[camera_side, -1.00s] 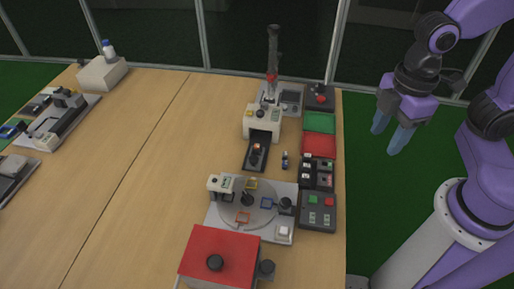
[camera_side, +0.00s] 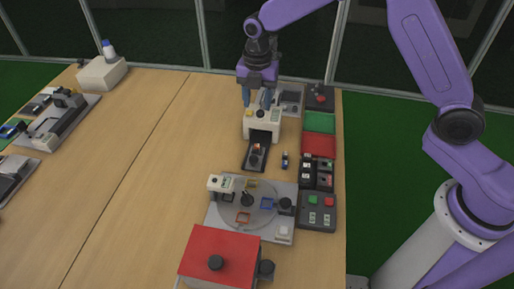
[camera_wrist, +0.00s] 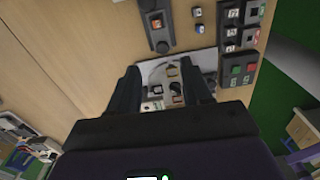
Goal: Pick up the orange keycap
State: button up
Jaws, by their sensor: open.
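A small orange piece, which looks like the orange keycap (camera_side: 256,147), sits on a dark tray (camera_side: 250,166) at the front of a white machine (camera_side: 262,122). The orange keycap also shows in the wrist view (camera_wrist: 157,22), on the dark strip near the top edge. My gripper (camera_side: 257,99) is open and empty, pointing down above the white machine, behind the keycap in the side view. It partly hides the machine's top. In the wrist view the two dark fingers (camera_wrist: 165,76) stand apart, and the keycap lies beyond them.
A round turntable station (camera_side: 230,222) and a red-topped box (camera_side: 222,250) stand in front of the tray. Button panels (camera_side: 318,212) and red and green pads (camera_side: 319,145) line the right edge. A small blue-and-white piece (camera_side: 285,160) lies beside the tray. The table's middle is clear.

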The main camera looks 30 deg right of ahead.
aim_at(257, 146)
jog(key=f, duration=1.8)
jog(key=shift+w+d+f, duration=0.1)
jog(key=shift+w+d, duration=0.05)
jog(key=shift+w, duration=0.25)
grip_shut()
